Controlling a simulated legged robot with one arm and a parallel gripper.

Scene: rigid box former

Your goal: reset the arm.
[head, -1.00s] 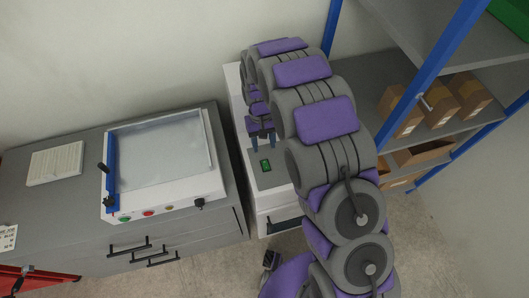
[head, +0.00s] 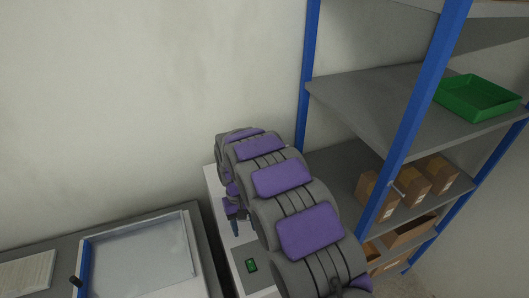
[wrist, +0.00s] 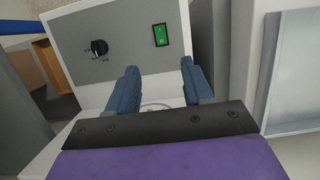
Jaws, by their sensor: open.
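My arm reaches over a white machine (head: 217,197) with a grey panel. My gripper (wrist: 160,82) is open and empty in the wrist view, its two blue fingers apart. Beyond the fingers is the panel (wrist: 122,66) with a black knob (wrist: 99,47) and a green switch (wrist: 160,35). In the head view my gripper (head: 235,228) hangs above the machine, close behind the green switch (head: 251,265), partly hidden by my arm.
To the left is a grey cabinet (head: 45,252) bearing a flat white machine with a glassy top (head: 140,250). To the right stands a blue-and-grey shelf rack (head: 375,95) with a green tray (head: 478,98) and cardboard boxes (head: 412,182). The wall behind is bare.

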